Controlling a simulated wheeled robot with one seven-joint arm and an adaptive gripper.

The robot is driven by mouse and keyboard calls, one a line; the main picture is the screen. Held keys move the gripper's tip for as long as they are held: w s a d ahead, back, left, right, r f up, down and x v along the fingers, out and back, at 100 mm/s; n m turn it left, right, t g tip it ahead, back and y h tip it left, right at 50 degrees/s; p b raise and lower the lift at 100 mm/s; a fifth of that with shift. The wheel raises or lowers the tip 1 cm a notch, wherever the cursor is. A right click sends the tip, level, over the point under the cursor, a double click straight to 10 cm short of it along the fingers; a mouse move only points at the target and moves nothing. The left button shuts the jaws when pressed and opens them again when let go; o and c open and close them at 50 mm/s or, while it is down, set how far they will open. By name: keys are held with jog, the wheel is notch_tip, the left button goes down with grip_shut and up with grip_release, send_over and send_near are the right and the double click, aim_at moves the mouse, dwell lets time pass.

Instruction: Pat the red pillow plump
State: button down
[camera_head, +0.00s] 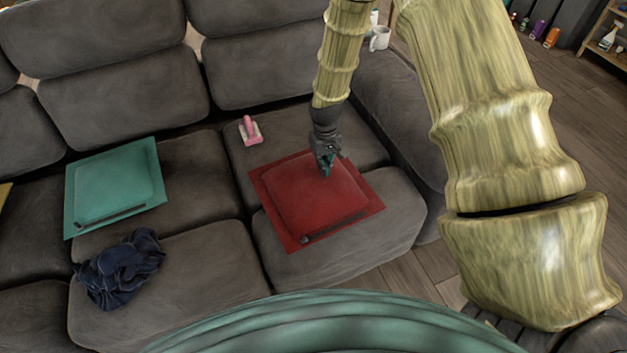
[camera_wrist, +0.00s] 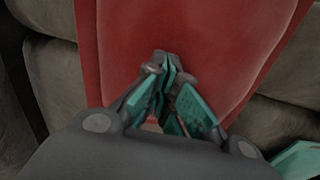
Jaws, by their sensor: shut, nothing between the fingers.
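The red pillow (camera_head: 310,202) lies flat on the right seat of the grey sofa, with a dark strip along its front edge. It fills much of the wrist view (camera_wrist: 215,40). My gripper (camera_head: 326,172) points down over the pillow's back part, right of its middle. In the wrist view, my gripper (camera_wrist: 168,72) has its teal-padded fingers together with nothing between them. The fingertips are at or just above the red cloth; I cannot tell whether they touch. The gripper hides a small patch of the pillow.
A teal pillow (camera_head: 115,185) and a crumpled dark blue cloth (camera_head: 118,268) lie on the seats to the left. A pink-handled brush-like thing (camera_head: 250,131) lies behind the red pillow. The sofa's right armrest (camera_head: 400,115) rises beside my arm. A white mug (camera_head: 380,38) stands beyond.

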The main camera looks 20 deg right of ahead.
jog(key=shift+f+b, duration=0.4)
jog(key=shift+f, duration=0.85)
jog(key=shift+r+p, duration=1.5)
jog(key=shift+r, duration=0.15)
jog(key=shift+f, duration=0.1)
